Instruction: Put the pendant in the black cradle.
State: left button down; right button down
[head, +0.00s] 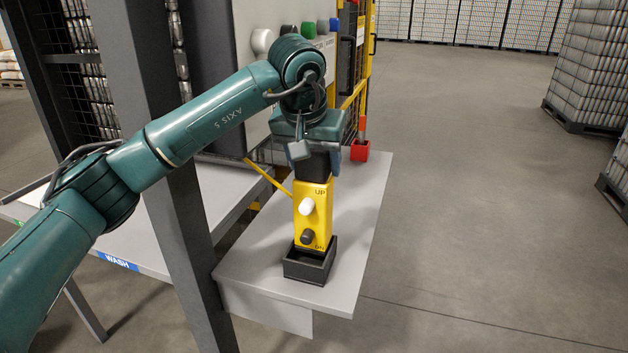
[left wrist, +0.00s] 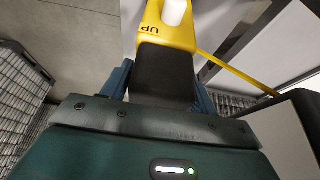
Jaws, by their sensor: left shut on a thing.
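The pendant (head: 314,218) is a yellow box with a black top, a white button under "UP" and a black button near "DN". It is upright. My left gripper (head: 328,156) is shut on its black top, which also shows between the fingers in the left wrist view (left wrist: 163,70). The black cradle (head: 308,270) is a small open box on the grey shelf. The pendant's lower end overlaps the cradle's back part in the head view. I cannot tell whether it is inside or just above. The cradle is outside the left wrist view. My right gripper is not in view.
A yellow strap (head: 268,178) runs from the pendant up to the left. A grey post (head: 190,230) stands left of the shelf (head: 355,215). A red box (head: 360,152) sits at the shelf's back. Open floor lies to the right.

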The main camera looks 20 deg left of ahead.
pick_arm(q)
jog(key=shift+f, duration=1.55)
jog(key=shift+f, duration=0.15)
jog(key=shift+c, duration=2.1)
grip_release()
jog(key=v, duration=1.2)
